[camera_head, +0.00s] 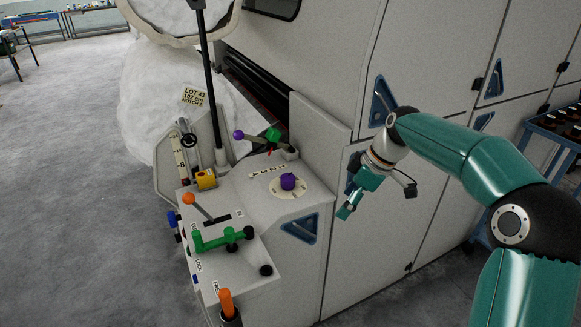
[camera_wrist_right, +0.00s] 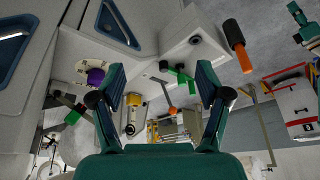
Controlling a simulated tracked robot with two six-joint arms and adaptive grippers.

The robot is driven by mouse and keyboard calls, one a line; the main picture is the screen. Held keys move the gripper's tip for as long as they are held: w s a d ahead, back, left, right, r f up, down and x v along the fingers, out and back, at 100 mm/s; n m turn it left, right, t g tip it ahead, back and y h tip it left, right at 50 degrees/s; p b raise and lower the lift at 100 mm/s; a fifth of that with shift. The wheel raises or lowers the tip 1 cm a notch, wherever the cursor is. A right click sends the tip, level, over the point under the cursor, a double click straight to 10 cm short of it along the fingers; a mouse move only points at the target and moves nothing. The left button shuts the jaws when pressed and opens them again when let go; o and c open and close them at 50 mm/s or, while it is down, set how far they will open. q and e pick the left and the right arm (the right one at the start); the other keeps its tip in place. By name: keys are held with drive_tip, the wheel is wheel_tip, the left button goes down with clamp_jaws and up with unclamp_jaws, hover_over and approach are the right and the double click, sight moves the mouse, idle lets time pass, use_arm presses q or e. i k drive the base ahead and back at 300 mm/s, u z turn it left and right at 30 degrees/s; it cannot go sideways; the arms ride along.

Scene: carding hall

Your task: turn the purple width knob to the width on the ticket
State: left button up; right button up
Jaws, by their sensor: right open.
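The purple width knob (camera_head: 288,181) stands on a pale round dial on the machine's sloping ledge, with small marks behind it too fine to read. It also shows in the right wrist view (camera_wrist_right: 95,76), left of the jaws. The ticket (camera_head: 191,97) hangs at the black post; its top line looks like "LOT 43", and the lower lines are hard to read. My right gripper (camera_head: 346,211) is in the air right of the knob, beside the machine's side panel. Its fingers (camera_wrist_right: 160,80) are spread with nothing between them. My left gripper is not in view.
A purple-ended lever (camera_head: 239,135) with a green block rises behind the dial. An orange-knobbed lever (camera_head: 189,198), a green handle (camera_head: 220,239) and an orange grip (camera_head: 226,302) are at the ledge's front left. A blue cart (camera_head: 555,125) stands far right. Floor at left is clear.

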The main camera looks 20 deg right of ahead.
sight(288, 180)
drive_tip(key=i, duration=0.85)
drive_tip(key=z, duration=0.05)
